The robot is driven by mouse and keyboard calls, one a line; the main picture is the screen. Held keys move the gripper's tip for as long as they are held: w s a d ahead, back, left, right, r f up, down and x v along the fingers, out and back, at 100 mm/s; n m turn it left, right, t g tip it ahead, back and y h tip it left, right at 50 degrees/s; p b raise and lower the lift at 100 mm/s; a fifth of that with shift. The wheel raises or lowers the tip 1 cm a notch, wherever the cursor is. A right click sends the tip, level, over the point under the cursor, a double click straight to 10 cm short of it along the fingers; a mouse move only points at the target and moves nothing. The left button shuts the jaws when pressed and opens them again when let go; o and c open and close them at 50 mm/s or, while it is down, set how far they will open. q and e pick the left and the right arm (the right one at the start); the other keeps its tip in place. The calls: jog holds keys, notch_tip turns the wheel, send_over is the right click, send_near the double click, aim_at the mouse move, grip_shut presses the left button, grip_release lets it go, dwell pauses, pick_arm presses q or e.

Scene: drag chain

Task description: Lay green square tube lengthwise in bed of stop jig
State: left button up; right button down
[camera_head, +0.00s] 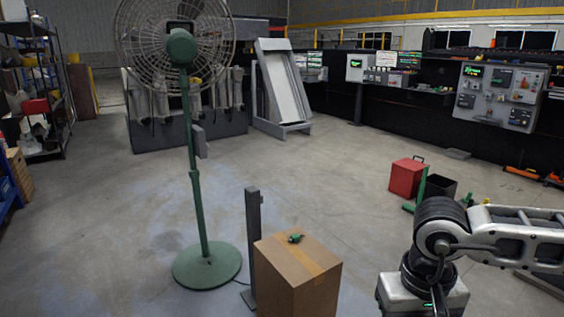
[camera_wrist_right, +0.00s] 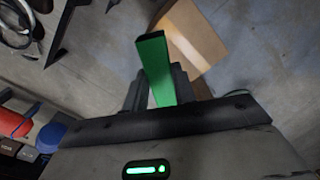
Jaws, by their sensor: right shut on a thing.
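The green square tube (camera_wrist_right: 157,68) is held between the two dark fingers of my right gripper (camera_wrist_right: 160,92) in the right wrist view. Its dark open end points away from the gripper, up in the picture. The tube's other end is hidden behind the gripper body. In the head view my right arm comes in from the right, and its fingers are below the frame. I cannot make out the stop jig with certainty in either view. My left gripper is not in view.
A cardboard box (camera_head: 297,281) with a small green item (camera_head: 296,238) on top stands beside a dark post (camera_head: 253,240). A green fan (camera_head: 207,264) stands left of it. A red box (camera_head: 406,177) and black bin (camera_head: 440,187) sit beyond my right arm. Mid-floor is clear.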

jog(key=shift+s+r+p, duration=0.2)
jog(key=shift+r+p, duration=0.55)
jog(key=shift+r, duration=0.45)
jog(key=shift+f, duration=0.1)
